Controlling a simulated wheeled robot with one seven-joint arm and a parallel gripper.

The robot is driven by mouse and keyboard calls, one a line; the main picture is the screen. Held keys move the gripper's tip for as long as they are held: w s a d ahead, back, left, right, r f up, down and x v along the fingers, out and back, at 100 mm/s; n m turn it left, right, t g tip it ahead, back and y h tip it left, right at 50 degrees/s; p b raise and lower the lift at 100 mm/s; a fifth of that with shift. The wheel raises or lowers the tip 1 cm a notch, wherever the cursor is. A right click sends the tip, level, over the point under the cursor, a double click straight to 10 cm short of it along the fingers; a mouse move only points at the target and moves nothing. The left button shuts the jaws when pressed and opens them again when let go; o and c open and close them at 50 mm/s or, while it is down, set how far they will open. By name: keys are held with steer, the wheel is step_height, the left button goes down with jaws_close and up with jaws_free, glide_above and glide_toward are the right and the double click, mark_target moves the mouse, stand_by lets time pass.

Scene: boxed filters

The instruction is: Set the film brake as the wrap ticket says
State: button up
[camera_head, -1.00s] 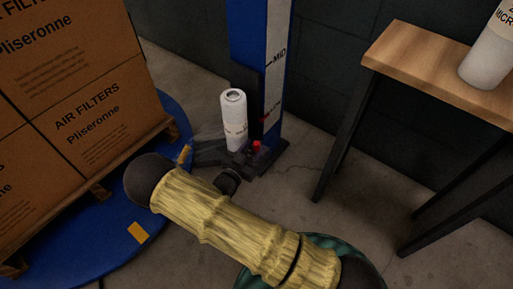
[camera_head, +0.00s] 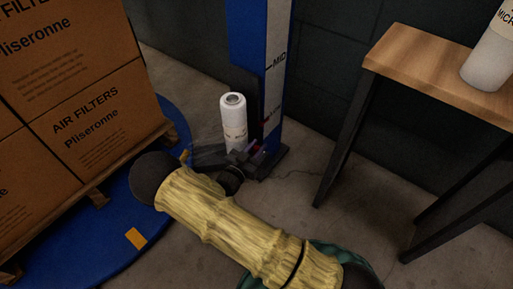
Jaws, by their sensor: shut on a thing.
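The blue wrapper mast (camera_head: 238,40) stands at the back centre, with a pale scale strip that reads MID; a lower mark is too small to read. A white film roll (camera_head: 233,110) with a printed label stands upright on the carriage at its foot. My gripper (camera_head: 256,152) is low at the carriage, just right of the roll's base. The knob's setting cannot be read. No wrap ticket can be made out.
Cartons of air filters (camera_head: 85,125) sit on a wooden pallet (camera_head: 125,170) on the blue turntable (camera_head: 90,240) at left. A wooden bench (camera_head: 420,70) at right holds another white roll (camera_head: 488,62). Bare floor lies between mast and bench.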

steer(key=shift+m+g+h, duration=1.4)
steer(key=shift+h, duration=0.3)
steer(key=o, duration=0.9)
steer(key=shift+s+p, duration=0.1)
steer(key=shift+p, duration=0.2)
steer(key=p+v, duration=0.7)
steer(key=v, duration=1)
steer(key=shift+s+a, duration=0.1)
steer(key=shift+s, duration=0.05)
